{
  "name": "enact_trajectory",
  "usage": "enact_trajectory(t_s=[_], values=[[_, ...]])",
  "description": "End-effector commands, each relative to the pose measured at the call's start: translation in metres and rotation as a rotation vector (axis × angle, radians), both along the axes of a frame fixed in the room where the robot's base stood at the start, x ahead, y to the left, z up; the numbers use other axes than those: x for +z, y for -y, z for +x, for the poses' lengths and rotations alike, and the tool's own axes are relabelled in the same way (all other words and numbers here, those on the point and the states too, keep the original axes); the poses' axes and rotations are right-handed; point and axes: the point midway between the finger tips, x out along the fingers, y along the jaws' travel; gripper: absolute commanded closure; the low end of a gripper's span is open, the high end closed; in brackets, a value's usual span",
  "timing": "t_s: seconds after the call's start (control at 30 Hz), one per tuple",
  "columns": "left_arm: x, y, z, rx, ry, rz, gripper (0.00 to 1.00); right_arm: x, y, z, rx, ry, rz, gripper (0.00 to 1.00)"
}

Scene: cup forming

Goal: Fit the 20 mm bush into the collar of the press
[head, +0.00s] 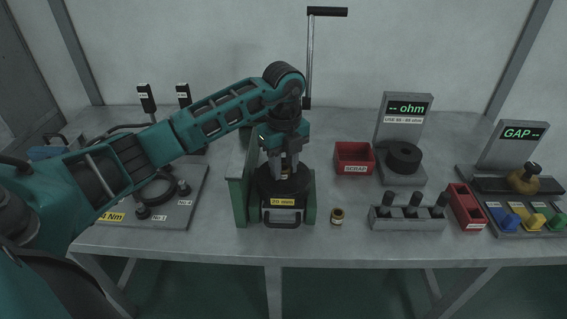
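The green press (240,190) stands at the middle of the table. A yellow label on its front seems to read 20 mm. A dark round collar (268,184) sits in the press. My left gripper (287,174) points down right over the collar, its fingertips close to or inside its opening. What is between the fingers is too small and dark to make out. A small brass bush (338,217) stands on the table just right of the press, apart from the gripper; its size mark is not readable. My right gripper is not in view.
A red SCRAP bin (353,157) and an ohm gauge (402,120) stand behind. A grey block with dark posts (408,221), a red tray (467,207) and a GAP gauge (511,146) are at right. A plate with clamps (170,215) lies left, under my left arm.

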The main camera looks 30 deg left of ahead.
Motion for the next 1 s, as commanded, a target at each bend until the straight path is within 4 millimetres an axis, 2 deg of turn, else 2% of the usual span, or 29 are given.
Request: enact_trajectory(t_s=[0.03,0.23,0.57,0.67,1.0], values=[[0.000,0.000,0.000,0.001,-0.001,0.000,0.62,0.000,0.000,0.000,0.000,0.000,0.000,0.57],[0.000,0.000,0.000,0.001,-0.001,0.000,0.43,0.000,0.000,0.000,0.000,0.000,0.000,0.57],[0.007,0.000,0.000,0.001,0.002,0.000,0.43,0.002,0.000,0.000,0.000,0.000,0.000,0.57],[0.021,0.000,0.001,0.000,0.004,0.001,0.43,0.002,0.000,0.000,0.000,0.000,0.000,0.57],[0.093,0.000,0.001,0.001,0.004,0.000,0.43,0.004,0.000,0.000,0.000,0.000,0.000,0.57]])
